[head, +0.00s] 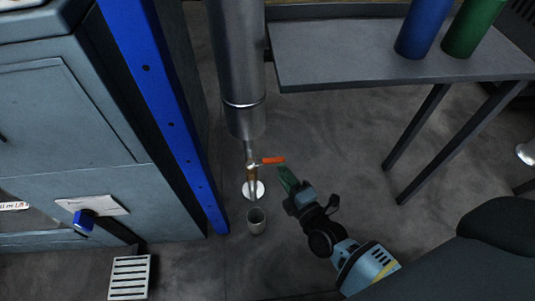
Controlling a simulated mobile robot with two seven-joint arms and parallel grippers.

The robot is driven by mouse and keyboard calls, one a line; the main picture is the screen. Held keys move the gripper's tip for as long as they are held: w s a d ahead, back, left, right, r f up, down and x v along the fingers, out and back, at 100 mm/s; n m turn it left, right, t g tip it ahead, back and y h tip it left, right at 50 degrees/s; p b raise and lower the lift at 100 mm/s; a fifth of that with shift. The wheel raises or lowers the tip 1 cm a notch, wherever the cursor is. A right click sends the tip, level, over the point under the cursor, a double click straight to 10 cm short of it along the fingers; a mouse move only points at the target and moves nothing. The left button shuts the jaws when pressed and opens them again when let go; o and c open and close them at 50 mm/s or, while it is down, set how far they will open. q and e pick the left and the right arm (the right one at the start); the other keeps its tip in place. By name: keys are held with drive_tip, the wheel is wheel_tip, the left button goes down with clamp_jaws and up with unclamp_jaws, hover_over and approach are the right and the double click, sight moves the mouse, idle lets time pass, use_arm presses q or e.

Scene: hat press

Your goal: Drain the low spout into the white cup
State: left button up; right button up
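A vertical metal pipe (240,75) ends low in a thin spout with a brass valve (252,172). The valve's orange lever handle (272,160) points right. My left gripper is not in view.
A blue post (165,110) and grey machine cabinet (60,120) stand left. A slotted pedal plate (130,277) is near the floor at lower left. A grey table (340,55) at upper right holds blue and green cylinders (424,25). Floor between pipe and table legs is clear.

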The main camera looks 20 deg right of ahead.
sight(275, 163)
drive_tip(key=w+b, duration=0.1)
drive_tip(key=w, duration=0.1)
drive_tip(key=w+b, duration=0.1)
drive_tip(key=w, duration=0.1)
drive_tip(key=w+b, duration=0.1)
drive_tip(key=w, duration=0.1)
drive_tip(key=shift+w+a+f, duration=0.1)
drive_tip(key=shift+w+a, duration=0.05)
drive_tip(key=shift+a, duration=0.25)
drive_tip(key=shift+w, duration=0.7)
drive_tip(key=shift+c, duration=0.3)
clamp_jaws()
